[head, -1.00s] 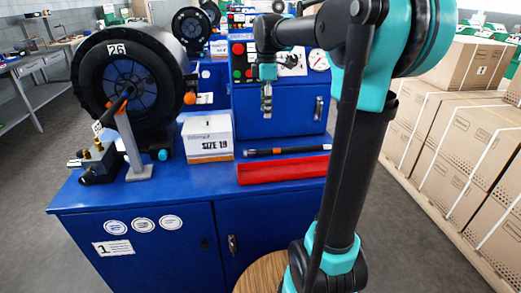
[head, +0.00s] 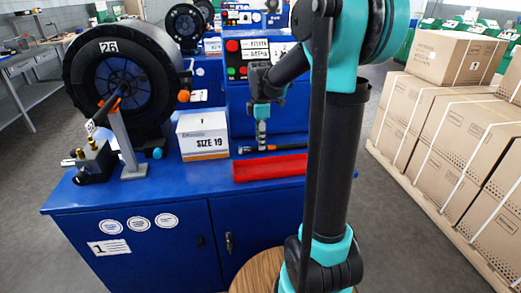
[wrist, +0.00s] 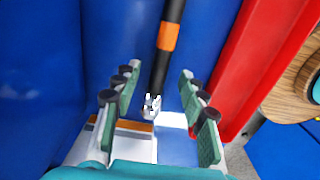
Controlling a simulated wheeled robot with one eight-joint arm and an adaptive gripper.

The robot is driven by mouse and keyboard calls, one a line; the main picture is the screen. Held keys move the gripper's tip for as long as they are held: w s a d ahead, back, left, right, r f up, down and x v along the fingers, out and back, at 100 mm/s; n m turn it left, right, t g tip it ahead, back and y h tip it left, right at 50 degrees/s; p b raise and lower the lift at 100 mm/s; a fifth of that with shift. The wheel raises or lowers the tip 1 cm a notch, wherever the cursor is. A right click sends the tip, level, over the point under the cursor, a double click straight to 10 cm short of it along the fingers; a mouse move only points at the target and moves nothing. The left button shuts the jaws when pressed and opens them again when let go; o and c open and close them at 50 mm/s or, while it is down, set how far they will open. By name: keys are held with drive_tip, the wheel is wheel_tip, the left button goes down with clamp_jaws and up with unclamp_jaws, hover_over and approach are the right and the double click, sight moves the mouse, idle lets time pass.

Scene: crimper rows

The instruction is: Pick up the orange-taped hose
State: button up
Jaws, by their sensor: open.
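The orange-taped hose (head: 290,148) is a thin black hose lying on the blue bench, just behind the red tray. In the wrist view the hose (wrist: 160,72) runs up the picture between the fingers, with an orange tape band (wrist: 168,37) beyond the fingertips and a silver fitting (wrist: 152,104) at its near end. My gripper (head: 262,145) points down over the hose. In the wrist view my gripper (wrist: 158,75) is open, with one green finger on each side of the hose. Neither finger visibly touches it. The remaining gap in height is hard to tell.
The red tray (head: 268,170) lies close along the hose's front side. A white SIZE 19 box (head: 203,137) stands to the left. A large black reel (head: 120,75) and a brass-fitted tool (head: 92,160) are farther left. A blue control panel (head: 235,100) rises behind.

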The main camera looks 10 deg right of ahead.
drive_tip(key=shift+f, duration=1.4)
drive_tip(key=shift+c, duration=0.3)
clamp_jaws()
